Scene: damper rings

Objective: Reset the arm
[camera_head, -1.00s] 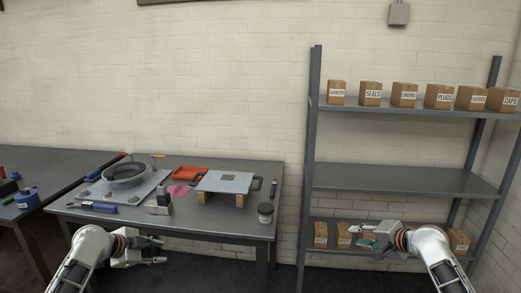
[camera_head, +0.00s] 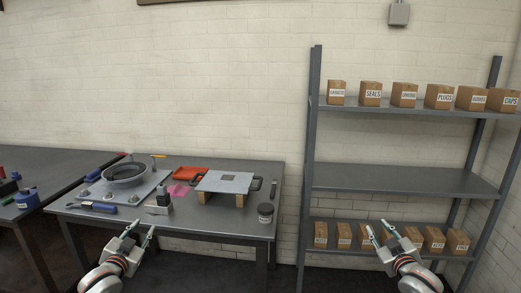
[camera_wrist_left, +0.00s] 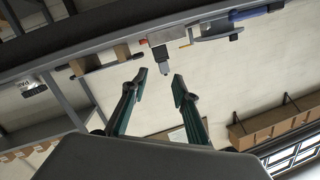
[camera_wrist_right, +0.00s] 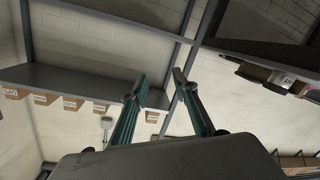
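My left gripper (camera_head: 141,233) is in front of the workbench's front edge, low in the head view, with its fingers pointing up and away. Its two fingers also show apart in the left wrist view (camera_wrist_left: 160,80), with nothing between them. My right gripper (camera_head: 379,234) is in front of the lower part of the shelf rack. In the right wrist view (camera_wrist_right: 160,80) its fingers are apart, with a gap at the tips and nothing held. Both grippers are clear of the furniture as far as I can see.
A workbench (camera_head: 235,222) carries a ring on a plate (camera_head: 125,175), a red tray (camera_head: 191,174), a grey plate on blocks (camera_head: 228,182) and a dark jar (camera_head: 265,212). A shelf rack (camera_head: 400,177) holds labelled boxes above and below; its middle shelf is empty. Another table (camera_head: 60,160) stands left.

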